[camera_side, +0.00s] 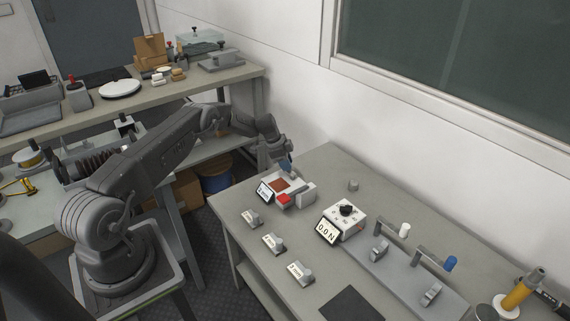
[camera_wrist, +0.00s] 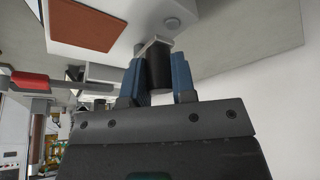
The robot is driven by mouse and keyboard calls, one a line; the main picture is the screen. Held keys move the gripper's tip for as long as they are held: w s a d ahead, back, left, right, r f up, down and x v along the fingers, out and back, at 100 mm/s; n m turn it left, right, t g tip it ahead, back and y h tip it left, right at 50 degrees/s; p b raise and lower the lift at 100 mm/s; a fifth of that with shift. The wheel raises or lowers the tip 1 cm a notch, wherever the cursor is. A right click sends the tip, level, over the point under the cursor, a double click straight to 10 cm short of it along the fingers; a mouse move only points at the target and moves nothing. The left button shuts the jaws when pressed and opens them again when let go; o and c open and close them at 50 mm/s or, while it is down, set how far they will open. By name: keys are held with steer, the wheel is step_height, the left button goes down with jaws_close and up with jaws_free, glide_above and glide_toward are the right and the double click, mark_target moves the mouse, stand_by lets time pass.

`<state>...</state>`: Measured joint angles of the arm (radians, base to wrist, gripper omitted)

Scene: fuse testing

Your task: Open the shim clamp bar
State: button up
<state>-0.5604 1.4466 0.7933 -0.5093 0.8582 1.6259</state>
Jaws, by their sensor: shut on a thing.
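My gripper (camera_side: 287,164) is at the back edge of a small white device with a brown-red pad (camera_side: 282,184) and a tilted display on the bench. In the wrist view, the blue fingers of my gripper (camera_wrist: 158,72) are shut on either side of a black cylindrical grip (camera_wrist: 158,73). A light grey bar (camera_wrist: 151,44) joins the far end of this grip; I take these to be the shim clamp bar and its handle. The brown-red pad (camera_wrist: 87,24) lies beyond, at the upper left. In the side view my gripper hides the grip.
Several labelled shim blocks (camera_side: 273,243) stand in front. A white force meter (camera_side: 343,222) is to the right, with handled fixtures (camera_side: 436,263) beyond. A wall rises behind.

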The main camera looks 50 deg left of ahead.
steer(key=shift+w+m, duration=0.1)
steer(key=shift+m, duration=0.3)
steer(key=o, duration=0.9)
steer(key=v, duration=1.3)
steer(key=shift+a+r, duration=0.25)
steer(key=shift+r, duration=0.15)
steer(key=shift+w, duration=0.1)
